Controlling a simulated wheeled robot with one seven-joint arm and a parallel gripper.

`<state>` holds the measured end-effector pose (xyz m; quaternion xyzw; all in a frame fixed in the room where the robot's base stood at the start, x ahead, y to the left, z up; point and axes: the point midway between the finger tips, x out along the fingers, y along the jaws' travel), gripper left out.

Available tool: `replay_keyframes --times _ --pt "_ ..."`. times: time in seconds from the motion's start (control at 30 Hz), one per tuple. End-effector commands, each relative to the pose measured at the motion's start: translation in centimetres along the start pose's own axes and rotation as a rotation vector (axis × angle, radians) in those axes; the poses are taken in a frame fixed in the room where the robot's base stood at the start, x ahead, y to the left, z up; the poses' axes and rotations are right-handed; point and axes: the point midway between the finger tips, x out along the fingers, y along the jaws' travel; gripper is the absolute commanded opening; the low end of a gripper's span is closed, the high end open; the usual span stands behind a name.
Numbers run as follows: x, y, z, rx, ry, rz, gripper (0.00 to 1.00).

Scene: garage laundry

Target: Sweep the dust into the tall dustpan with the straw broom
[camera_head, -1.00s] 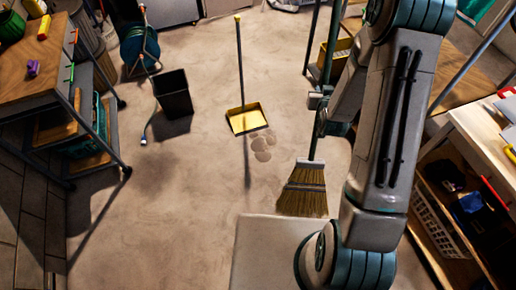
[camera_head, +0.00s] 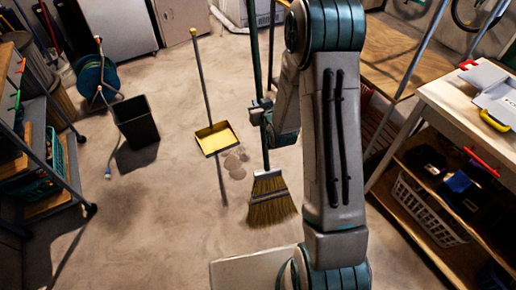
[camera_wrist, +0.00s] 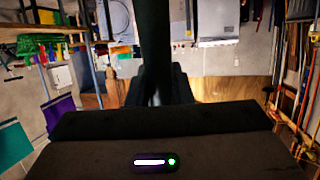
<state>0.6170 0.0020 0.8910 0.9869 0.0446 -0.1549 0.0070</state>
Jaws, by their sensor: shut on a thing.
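The straw broom (camera_head: 270,200) hangs upright with its bristles low over the floor, near the front of my base. My gripper (camera_head: 262,112) is shut on its dark green handle, which also runs up through the wrist view (camera_wrist: 154,50). The tall dustpan (camera_head: 216,138) is yellow and black with a long upright handle, and stands on the floor left of and beyond the broom. The bristles are apart from the dust.
A black bin (camera_head: 136,122) and a hose reel (camera_head: 96,76) stand to the left, beside a shelf cart (camera_head: 62,150). A wooden workbench (camera_head: 440,105) with a white basket (camera_head: 425,210) below is at right.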

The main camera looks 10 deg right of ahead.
Motion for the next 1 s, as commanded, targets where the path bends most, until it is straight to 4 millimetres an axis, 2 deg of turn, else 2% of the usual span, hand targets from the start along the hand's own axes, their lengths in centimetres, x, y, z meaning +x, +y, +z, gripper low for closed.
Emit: replay_keyframes --times 0.03,1.0 --pt "0.9 0.1 1.7 -0.002 0.013 -0.005 0.00" --pt "8.4 0.6 14.6 -0.033 0.168 -0.144 0.00"
